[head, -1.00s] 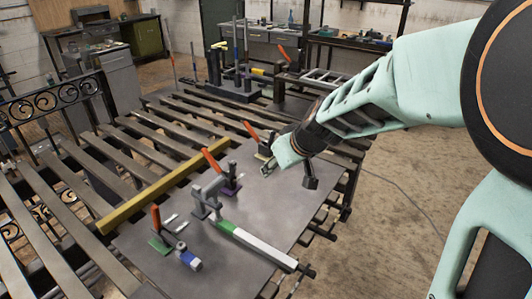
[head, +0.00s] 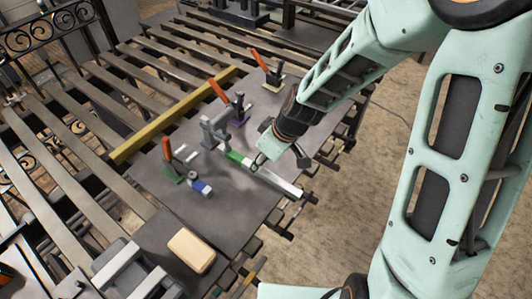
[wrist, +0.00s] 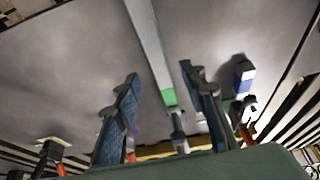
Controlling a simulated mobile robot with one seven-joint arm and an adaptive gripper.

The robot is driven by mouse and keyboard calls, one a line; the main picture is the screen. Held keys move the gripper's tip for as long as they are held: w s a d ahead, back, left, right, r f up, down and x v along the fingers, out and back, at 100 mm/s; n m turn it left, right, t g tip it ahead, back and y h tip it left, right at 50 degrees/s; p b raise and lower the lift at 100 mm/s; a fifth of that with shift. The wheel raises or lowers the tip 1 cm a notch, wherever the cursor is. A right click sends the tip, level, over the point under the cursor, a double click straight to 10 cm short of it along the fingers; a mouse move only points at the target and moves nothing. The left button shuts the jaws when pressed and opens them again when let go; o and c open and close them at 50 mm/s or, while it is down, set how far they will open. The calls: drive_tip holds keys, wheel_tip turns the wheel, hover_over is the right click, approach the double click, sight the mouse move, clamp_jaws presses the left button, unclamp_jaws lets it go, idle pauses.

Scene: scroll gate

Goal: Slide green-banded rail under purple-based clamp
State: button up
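The rail (head: 278,182) is a long white bar with a green band (head: 236,157) near its left end. It lies on the grey metal plate, its banded end close to a grey bracket (head: 212,132). The purple-based clamp (head: 238,112), with an orange handle, stands just beyond the bracket. My gripper (head: 257,163) is over the rail just right of the green band. In the wrist view my gripper (wrist: 159,70) is open, and the rail (wrist: 150,45) runs between its fingers with the green band (wrist: 168,97). Whether the fingers touch the rail cannot be told.
A green-based clamp (head: 172,168) and a blue-and-white cylinder (head: 201,187) stand to the left. A pale-based clamp (head: 273,78) is at the back. A yellow bar (head: 150,130) edges the plate. A tan block (head: 191,250) lies at the front.

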drive_tip(key=shift+x, duration=2)
drive_tip(key=shift+c, duration=0.2)
clamp_jaws()
drive_tip(key=shift+w+d+b, duration=0.3)
drive_tip(key=shift+w+d, duration=0.9)
drive_tip(key=shift+w, duration=0.8)
drive_tip(key=shift+w+d+b, duration=0.35)
drive_tip(key=shift+w+d, duration=0.85)
drive_tip(key=shift+w, duration=0.85)
drive_tip(key=shift+w+d+b, duration=0.3)
drive_tip(key=shift+w+d, duration=0.9)
drive_tip(key=shift+w, duration=0.8)
drive_tip(key=shift+o, duration=0.2)
unclamp_jaws()
